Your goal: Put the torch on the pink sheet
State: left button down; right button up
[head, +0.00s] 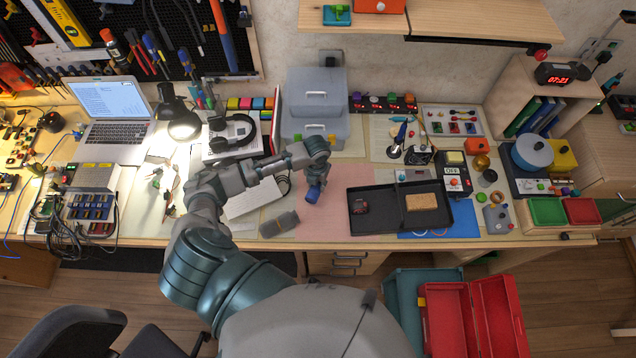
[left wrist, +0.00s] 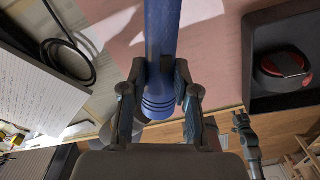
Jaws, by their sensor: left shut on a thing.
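The torch (left wrist: 161,45) is a blue cylinder with ridged rings near its lower end in the left wrist view. My left gripper (head: 314,188) is shut on it, with one finger on each side. In the head view the torch (head: 313,195) shows as a small blue piece under the gripper. The pink sheet (head: 332,214) lies flat on the bench below and around the gripper. It also shows behind the torch in the left wrist view (left wrist: 215,65). I cannot tell whether the torch touches the sheet. A dark jointed part at the lower right of the wrist view may be my right gripper.
A black tray (head: 372,226) with a dark red-topped item (head: 361,206) and a tan block (head: 422,202) stands right of the pink sheet. Grey bins (head: 316,100) stand behind.

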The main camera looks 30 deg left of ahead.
aim_at(318, 184)
pick_arm(q)
jog(key=shift+w+a+f, duration=0.1)
jog(key=shift+w+a, duration=0.5)
jog(key=shift+w, duration=0.3)
jog(key=shift+d+f, duration=0.2)
jog(key=shift+f, duration=0.45)
jog(key=shift+d+f, duration=0.15)
jog(key=shift+f, duration=0.85)
jog(key=c, duration=1.2)
grip_release()
jog(key=shift+a+f, duration=0.1)
jog(key=shift+f, duration=0.05)
jog(key=o, duration=0.3)
jog(key=shift+a, duration=0.2)
jog(key=shift+o, duration=0.2)
